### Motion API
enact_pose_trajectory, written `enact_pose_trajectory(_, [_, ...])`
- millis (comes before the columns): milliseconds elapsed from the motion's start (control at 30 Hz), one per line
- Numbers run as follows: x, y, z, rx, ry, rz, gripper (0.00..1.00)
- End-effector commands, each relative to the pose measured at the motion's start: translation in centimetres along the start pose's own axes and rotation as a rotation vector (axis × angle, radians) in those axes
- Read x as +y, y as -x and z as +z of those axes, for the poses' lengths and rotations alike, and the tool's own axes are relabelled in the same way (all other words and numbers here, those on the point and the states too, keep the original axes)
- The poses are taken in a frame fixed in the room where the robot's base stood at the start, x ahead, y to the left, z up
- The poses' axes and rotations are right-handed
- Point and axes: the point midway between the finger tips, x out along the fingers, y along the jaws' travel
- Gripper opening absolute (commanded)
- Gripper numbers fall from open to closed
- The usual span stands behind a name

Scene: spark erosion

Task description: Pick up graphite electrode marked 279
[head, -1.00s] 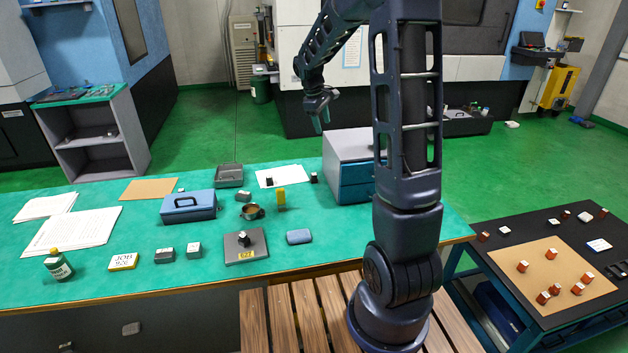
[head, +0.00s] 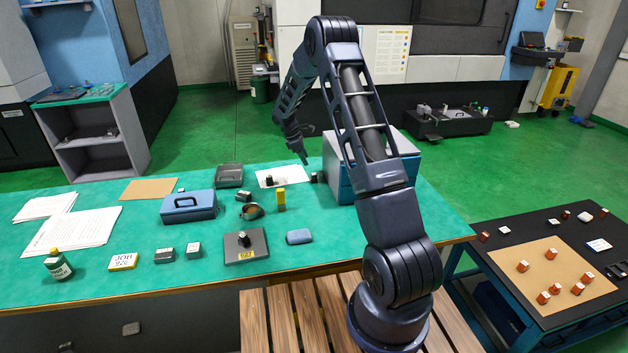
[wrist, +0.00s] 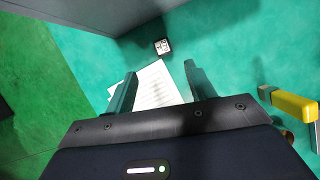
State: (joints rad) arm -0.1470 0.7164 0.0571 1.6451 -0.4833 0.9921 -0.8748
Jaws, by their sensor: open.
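My gripper (head: 303,159) is above the back of the green bench, left of the drawer cabinet. In the wrist view my gripper (wrist: 160,72) is open, with nothing between its fingers. A small dark block with a white marked top (wrist: 162,46) stands on the green surface beyond the fingertips, beside the cabinet; its marking is too small to read. It also seems to be the dark block (head: 316,177) by the cabinet in the head view. Another small dark block (head: 269,180) stands on the white sheet. I cannot tell which block bears 279.
The drawer cabinet (head: 338,165) stands close to the gripper. A white sheet (wrist: 156,88) lies below the fingers. A yellow upright object (head: 281,199) stands nearby and shows in the wrist view (wrist: 295,104). A blue box (head: 188,207) and a dark plate (head: 262,243) are farther off.

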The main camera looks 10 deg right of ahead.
Motion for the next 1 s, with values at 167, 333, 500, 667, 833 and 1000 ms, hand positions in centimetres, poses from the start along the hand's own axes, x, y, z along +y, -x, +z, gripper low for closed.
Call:
enact_pose_trajectory(167, [0.0, -1.4, -0.1, -0.002, 0.003, -0.002, 0.55])
enact_pose_trajectory(333, [0.0, -3.8, 0.0, -0.003, 0.003, -0.002, 0.55])
enact_pose_trajectory(500, [0.0, -5.5, 0.0, -0.001, 0.003, 0.000, 0.55])
enact_pose_trajectory(667, [-0.1, -6.4, 0.1, -0.001, 0.003, -0.001, 0.55])
enact_pose_trajectory(833, [-0.5, -8.5, 0.2, -0.002, 0.002, -0.003, 0.55])
enact_pose_trajectory(1000, [-0.4, -10.5, 0.3, -0.002, 0.001, -0.002, 0.55])
